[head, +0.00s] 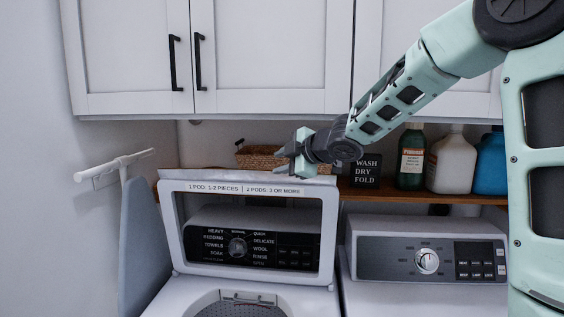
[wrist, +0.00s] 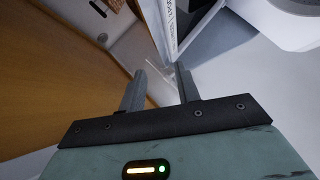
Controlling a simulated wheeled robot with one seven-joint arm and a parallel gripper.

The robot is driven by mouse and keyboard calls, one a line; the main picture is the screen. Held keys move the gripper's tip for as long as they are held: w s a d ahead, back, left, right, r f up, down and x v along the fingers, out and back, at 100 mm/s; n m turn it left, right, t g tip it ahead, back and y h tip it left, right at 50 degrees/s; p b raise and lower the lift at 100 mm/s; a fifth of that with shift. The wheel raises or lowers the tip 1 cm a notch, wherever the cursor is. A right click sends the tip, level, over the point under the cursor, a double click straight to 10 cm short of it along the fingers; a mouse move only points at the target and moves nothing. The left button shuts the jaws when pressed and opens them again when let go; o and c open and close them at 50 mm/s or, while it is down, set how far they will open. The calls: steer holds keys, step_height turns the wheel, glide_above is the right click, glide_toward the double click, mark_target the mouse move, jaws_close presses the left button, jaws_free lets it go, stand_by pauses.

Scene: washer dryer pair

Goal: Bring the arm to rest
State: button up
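My arm reaches in from the right in the head view, in front of the upper cabinets. My gripper (head: 281,160) is at its end, pointing left, above the raised washer lid (head: 250,179) and in front of the shelf basket. In the wrist view my gripper (wrist: 160,82) shows two grey fingers standing apart with nothing between them. The gripper is open and empty. The washer's open lid also shows beyond the fingers in the wrist view (wrist: 170,22).
White cabinets (head: 272,55) hang above. A wooden shelf (head: 365,192) holds a wicker basket (head: 262,157), a small sign (head: 366,169), a green bottle (head: 411,160), a white jug (head: 446,163) and a blue container (head: 490,165). An ironing board (head: 143,240) stands left; the dryer (head: 425,260) is at right.

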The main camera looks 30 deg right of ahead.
steer(key=s+a+f+m+g+h+b, duration=0.1)
steer(key=s+a+f+m+g+b, duration=0.15)
steer(key=s+a+f, duration=0.45)
steer(key=s+a+f+m+g+h+b, duration=0.15)
steer(key=s+a+f+b, duration=0.25)
steer(key=a+f, duration=0.45)
steer(key=s+a+f+m+g+b, duration=0.1)
steer(key=s+a+f+g+b, duration=0.1)
steer(key=s+f, duration=0.3)
steer(key=s+a+f+m+g+b, duration=0.1)
steer(key=s+f+g, duration=0.3)
steer(key=s, duration=1)
steer(key=s+a+f+m+g+b, duration=0.2)
steer(key=s+f, duration=0.3)
steer(key=s, duration=0.4)
steer(key=shift+s+a+f+g+b, duration=0.3)
steer(key=shift+a+f+g+b, duration=0.1)
steer(key=shift+a+b, duration=0.35)
